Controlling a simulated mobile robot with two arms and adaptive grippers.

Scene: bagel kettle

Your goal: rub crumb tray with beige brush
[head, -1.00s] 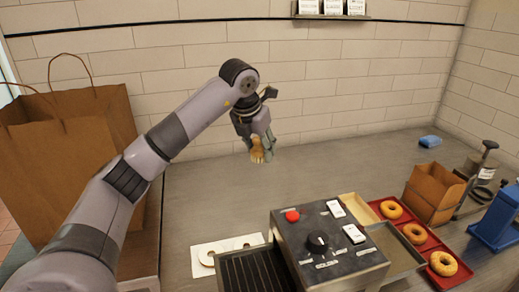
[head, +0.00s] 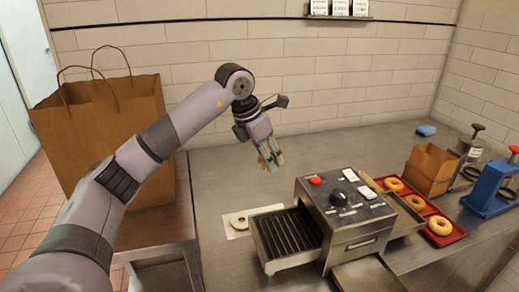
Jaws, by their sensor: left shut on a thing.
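My left gripper (head: 271,156) is shut on the beige brush (head: 262,161), which it holds above the counter, left of and behind the toaster. Only a small tan part of the brush shows past the fingers. The flat metal tray sticking out low at the toaster's front looks like the crumb tray (head: 369,278); the bottom picture edge cuts it off. The brush is well apart from it. My right gripper is not in view.
The conveyor toaster (head: 352,240) has a ribbed infeed (head: 288,236) on its left. A white board (head: 236,230) with bagel pieces lies beside it. A red tray (head: 455,233) with several bagels, a small paper bag (head: 431,168) and a blue device (head: 487,190) stand right. A big paper bag (head: 98,130) stands left.

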